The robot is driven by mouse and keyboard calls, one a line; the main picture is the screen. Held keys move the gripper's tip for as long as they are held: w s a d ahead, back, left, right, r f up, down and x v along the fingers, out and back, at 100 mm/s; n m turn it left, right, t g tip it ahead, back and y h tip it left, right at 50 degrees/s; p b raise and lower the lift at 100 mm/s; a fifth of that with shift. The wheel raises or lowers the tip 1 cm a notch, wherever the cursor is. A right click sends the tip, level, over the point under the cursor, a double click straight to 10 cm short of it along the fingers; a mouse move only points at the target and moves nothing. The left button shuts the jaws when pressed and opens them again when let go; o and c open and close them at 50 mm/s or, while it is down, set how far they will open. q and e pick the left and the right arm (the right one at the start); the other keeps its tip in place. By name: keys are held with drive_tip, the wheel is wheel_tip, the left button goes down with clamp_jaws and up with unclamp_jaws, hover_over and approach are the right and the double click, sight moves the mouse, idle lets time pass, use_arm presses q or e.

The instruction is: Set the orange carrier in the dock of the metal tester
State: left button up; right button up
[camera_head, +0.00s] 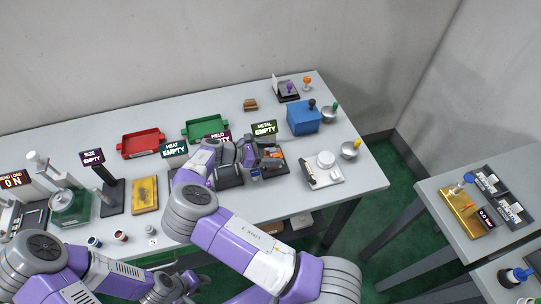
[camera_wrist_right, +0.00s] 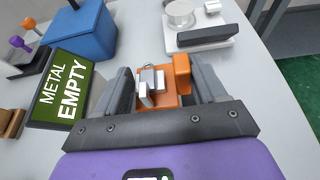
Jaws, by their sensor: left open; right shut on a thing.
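The orange carrier (camera_wrist_right: 184,75) is between the fingers of my right gripper (camera_wrist_right: 160,72), which is shut on it. Small silvery metal pieces (camera_wrist_right: 150,85) sit on the carrier. In the head view the carrier (camera_head: 276,153) shows partly behind my right gripper (camera_head: 256,161), in front of the metal tester's sign (camera_head: 264,128). That sign reads METAL EMPTY, also in the wrist view (camera_wrist_right: 70,90). The tester's dock is mostly hidden by gripper and carrier, so I cannot tell whether the carrier touches it. My left gripper (camera_head: 168,289) is open and empty at the bottom, by the table's front.
A white scale-like device (camera_head: 321,169) is nearer. Red (camera_head: 142,154) and green (camera_head: 190,135) trays lie at the back left. A second table (camera_head: 430,195) stands right, past a gap.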

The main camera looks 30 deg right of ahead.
drive_tip(key=shift+f, duration=0.75)
drive_tip(key=shift+f, duration=0.1)
drive_tip(key=shift+f, duration=0.4)
drive_tip(key=shift+f, duration=0.1)
drive_tip(key=o, duration=1.2)
